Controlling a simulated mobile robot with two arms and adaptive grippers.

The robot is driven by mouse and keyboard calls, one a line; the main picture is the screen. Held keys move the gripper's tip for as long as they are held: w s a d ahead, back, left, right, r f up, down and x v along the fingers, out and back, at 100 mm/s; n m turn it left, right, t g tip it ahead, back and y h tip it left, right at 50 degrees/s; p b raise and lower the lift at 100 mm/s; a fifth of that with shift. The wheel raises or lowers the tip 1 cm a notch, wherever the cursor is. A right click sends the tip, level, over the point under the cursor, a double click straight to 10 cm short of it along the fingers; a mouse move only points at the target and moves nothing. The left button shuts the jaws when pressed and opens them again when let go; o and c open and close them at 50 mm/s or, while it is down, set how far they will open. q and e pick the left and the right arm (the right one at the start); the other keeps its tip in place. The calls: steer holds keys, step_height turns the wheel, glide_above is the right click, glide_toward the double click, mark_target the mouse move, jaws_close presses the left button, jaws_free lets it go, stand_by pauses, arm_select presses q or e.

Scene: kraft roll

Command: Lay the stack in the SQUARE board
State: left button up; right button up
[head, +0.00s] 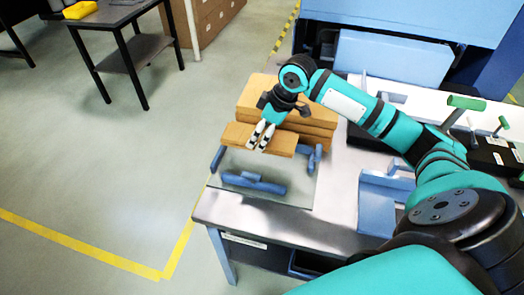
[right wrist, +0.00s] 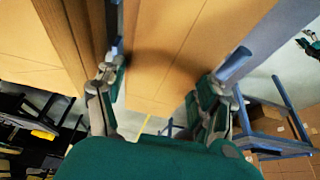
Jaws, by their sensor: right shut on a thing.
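A flat tan kraft stack (head: 236,134) is in my right gripper (head: 260,137), which is shut on it; it also shows between the fingers in the right wrist view (right wrist: 175,50). The held stack is at the front of a taller pile of tan stacks (head: 285,118). A clear, glass-like board (head: 300,198) with blue stops lies just in front of it on the table; I take it for the square board, but no marking is readable. Whether the held stack touches the board or hovers above it I cannot tell.
The grey table (head: 255,226) has a blue angled bracket (head: 380,205) to the right of the board. Green-handled tools (head: 466,102) stand farther right. A blue machine (head: 400,20) stands behind. A dark side table (head: 125,55) with a yellow item is at the far left; open floor lies between.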

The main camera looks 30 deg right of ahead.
steer(key=shift+w+d+f, duration=0.1)
steer(key=shift+f, duration=0.55)
steer(key=shift+w+d+f, duration=0.1)
steer(key=shift+f, duration=0.5)
steer(key=shift+s+a+f, duration=0.15)
steer(key=shift+s+f, duration=0.05)
steer(key=shift+f, duration=0.4)
steer(key=shift+s+a+f, duration=0.15)
steer(key=shift+f, duration=0.45)
step_height(320, 180, down, 4)
steer(key=shift+w+d+f, duration=0.1)
steer(key=shift+w, duration=0.05)
steer(key=shift+f, duration=0.2)
steer(key=o, duration=1.3)
arm_select(q)
steer(key=shift+s+r, duration=0.1)
steer(key=shift+r, duration=0.05)
arm_select(e)
steer(key=shift+o, duration=0.2)
arm_select(q)
steer(key=shift+s+a, duration=0.1)
